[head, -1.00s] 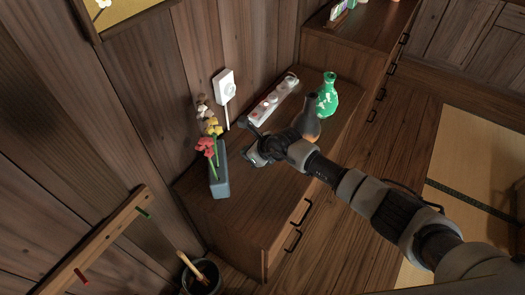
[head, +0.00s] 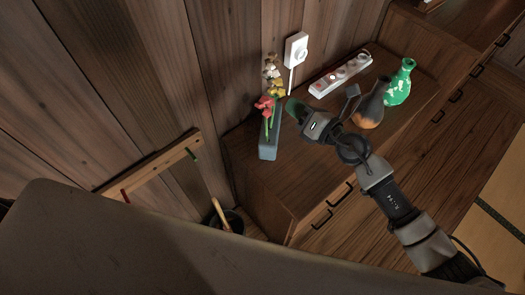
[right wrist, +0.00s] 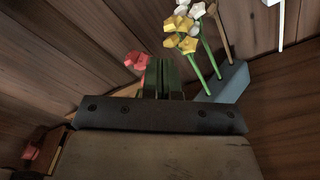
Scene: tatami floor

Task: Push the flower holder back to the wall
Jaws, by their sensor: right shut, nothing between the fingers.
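The flower holder (head: 269,143) is a narrow blue-grey box with red, yellow and white flowers. It stands on the left end of the wooden cabinet top (head: 305,170), close to the plank wall (head: 225,60). My right gripper (head: 293,106) is shut and empty, at the right side of the holder by the flowers; I cannot tell whether it touches. In the right wrist view, the shut fingers (right wrist: 165,78) point toward the wall, with part of the holder (right wrist: 230,82) to their right and a red flower (right wrist: 137,61) to their left. My left gripper is not in view.
A dark vase (head: 369,104) and a green vase (head: 400,83) stand to the right of my gripper. A dark bucket (head: 235,222) stands on the floor left of the cabinet.

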